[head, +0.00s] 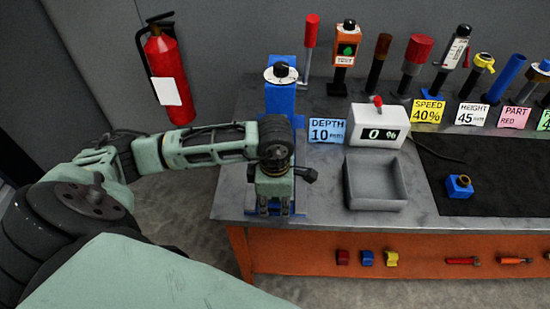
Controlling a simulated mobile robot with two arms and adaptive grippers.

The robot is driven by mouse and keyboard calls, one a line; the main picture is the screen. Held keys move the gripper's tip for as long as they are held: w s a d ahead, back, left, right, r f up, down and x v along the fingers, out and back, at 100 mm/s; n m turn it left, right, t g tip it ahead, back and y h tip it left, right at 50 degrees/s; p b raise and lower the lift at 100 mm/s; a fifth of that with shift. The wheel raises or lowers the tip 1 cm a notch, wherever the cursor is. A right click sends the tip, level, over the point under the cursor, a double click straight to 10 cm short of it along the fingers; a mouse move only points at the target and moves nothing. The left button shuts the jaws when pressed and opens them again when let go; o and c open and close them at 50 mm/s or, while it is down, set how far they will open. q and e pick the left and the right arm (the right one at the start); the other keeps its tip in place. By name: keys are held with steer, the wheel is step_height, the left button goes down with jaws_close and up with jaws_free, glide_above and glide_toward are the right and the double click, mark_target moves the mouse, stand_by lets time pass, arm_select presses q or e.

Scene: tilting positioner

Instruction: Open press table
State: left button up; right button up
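A blue upright device (281,98), which looks like the press, stands at the left end of the grey workbench. It has a round white dial with a black knob (281,72) on top. My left arm crosses in front of it and hides its middle. My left gripper (275,209) points down over the device's blue base (298,214), near the bench's front edge. Its two fingers are apart, with nothing clearly held between them. A black knob (306,174) shows just right of the gripper; what it is fixed to is hidden. The press table itself cannot be made out. My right gripper is out of view.
A "DEPTH 10" sign (327,130), a "0 %" display box (378,127) and an empty grey tray (375,203) are to the right. A blue block (459,186) lies on a black mat (500,205). Several levers line the back. A fire extinguisher (168,75) is at the left wall.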

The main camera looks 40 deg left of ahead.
arm_select(q)
step_height(320, 180, up, 12)
stand_by(0.5)
steer(key=shift+d, duration=0.1)
